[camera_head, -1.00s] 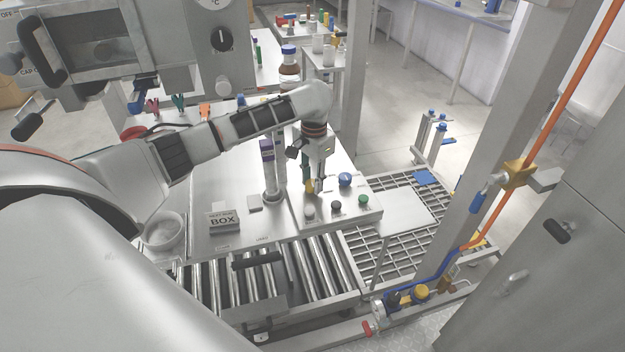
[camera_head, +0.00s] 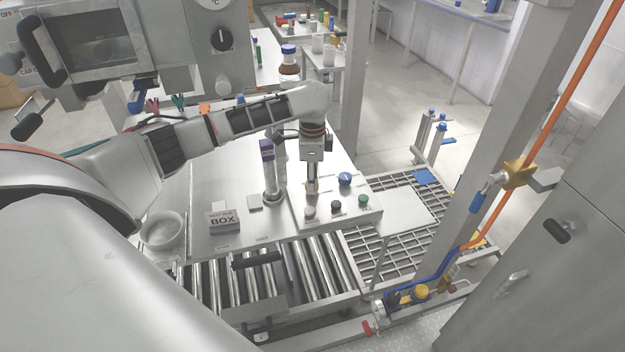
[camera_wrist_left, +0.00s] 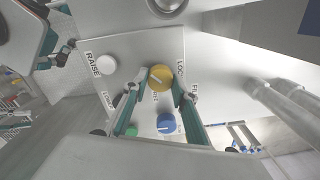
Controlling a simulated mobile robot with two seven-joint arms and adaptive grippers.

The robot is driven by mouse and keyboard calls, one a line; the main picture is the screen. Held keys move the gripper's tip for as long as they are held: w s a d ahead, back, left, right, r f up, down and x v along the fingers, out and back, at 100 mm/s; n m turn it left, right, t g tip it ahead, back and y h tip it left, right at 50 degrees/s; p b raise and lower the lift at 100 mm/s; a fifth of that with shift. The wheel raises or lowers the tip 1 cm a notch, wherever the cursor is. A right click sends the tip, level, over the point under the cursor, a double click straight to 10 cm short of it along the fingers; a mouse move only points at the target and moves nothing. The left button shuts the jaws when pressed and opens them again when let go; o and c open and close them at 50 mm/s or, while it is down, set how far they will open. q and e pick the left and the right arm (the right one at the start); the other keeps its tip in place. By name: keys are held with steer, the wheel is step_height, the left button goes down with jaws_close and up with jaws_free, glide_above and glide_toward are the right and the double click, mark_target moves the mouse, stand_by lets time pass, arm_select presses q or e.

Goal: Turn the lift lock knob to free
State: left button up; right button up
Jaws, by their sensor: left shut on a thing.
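The yellow lift lock knob (camera_wrist_left: 160,77) shows in the left wrist view, with a pale pointer line on its face. Partly covered lettering starting "LOC" and "F" is printed beside it. My left gripper (camera_wrist_left: 161,88) has its two fingers on either side of the knob, shut on it. In the head view my left gripper (camera_head: 311,190) points down at the control panel (camera_head: 350,216) and hides most of the knob. I cannot tell exactly which mark the pointer lines up with. My right gripper is not in view.
A blue knob (camera_head: 345,179), a green button (camera_head: 363,199), a black button (camera_head: 336,204) and a white button (camera_head: 310,211) sit close around the gripper. A roller conveyor (camera_head: 320,265) runs in front.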

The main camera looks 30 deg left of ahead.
arm_select(q)
steer(key=m, duration=0.5)
steer(key=shift+m, duration=0.3)
stand_by(0.4)
steer(key=o, duration=1.1)
steer(key=r, duration=1.2)
steer(key=shift+s, duration=0.25)
